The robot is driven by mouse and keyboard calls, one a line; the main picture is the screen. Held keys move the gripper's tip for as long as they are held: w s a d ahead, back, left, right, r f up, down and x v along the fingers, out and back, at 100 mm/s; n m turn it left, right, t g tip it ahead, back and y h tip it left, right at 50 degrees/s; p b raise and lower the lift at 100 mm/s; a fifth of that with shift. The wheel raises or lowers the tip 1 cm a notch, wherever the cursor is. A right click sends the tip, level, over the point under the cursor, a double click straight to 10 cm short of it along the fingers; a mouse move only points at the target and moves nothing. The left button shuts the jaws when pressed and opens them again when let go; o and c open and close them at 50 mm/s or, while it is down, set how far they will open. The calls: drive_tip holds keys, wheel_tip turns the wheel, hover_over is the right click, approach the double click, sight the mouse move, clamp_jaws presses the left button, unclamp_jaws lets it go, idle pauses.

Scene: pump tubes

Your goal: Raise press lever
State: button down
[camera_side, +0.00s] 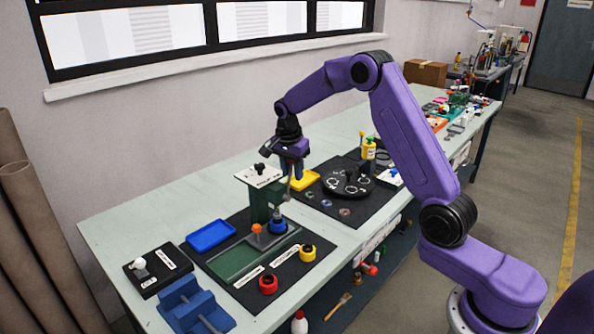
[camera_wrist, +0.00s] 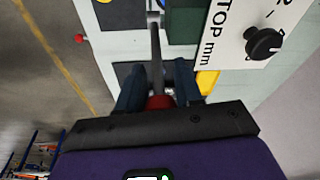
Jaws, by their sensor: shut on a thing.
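The press has a green body (camera_side: 260,206) and a white top plate with a black knob, which shows large in the wrist view (camera_wrist: 228,50). In the wrist view the press lever (camera_wrist: 156,55) is a grey bar running from a pivot near the top edge down to a red ball knob (camera_wrist: 158,102). My gripper (camera_wrist: 159,88) has its two blue fingers on either side of the knob end, shut on the lever. In the side view my gripper (camera_side: 293,163) is just right of the white plate, and the lever is mostly hidden there.
A blue tray (camera_side: 211,235) and a blue stand (camera_side: 190,308) are left of the press. Red (camera_side: 268,285) and yellow (camera_side: 307,253) round parts sit on the black mat in front. A yellow tray (camera_side: 305,180) and a black round fixture (camera_side: 347,180) are to the right.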

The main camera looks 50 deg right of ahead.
sight(285, 195)
drive_tip(key=shift+a+r+h, duration=0.15)
drive_tip(key=shift+a+h, duration=0.5)
drive_tip(key=shift+h, duration=0.2)
drive_tip(key=shift+a+r+h, duration=0.1)
drive_tip(key=shift+a+h, duration=0.55)
drive_tip(key=shift+h, duration=0.2)
drive_tip(key=shift+a, duration=0.1)
drive_tip(key=shift+a+f, duration=0.1)
drive_tip(key=shift+a, duration=0.1)
drive_tip(key=c, duration=0.9)
unclamp_jaws()
drive_tip(key=shift+o, duration=0.2)
drive_tip(key=shift+d, duration=0.1)
drive_tip(key=shift+r, duration=0.35)
drive_tip(key=v, duration=1.7)
drive_tip(key=shift+a+f, duration=0.2)
drive_tip(key=shift+a, duration=0.1)
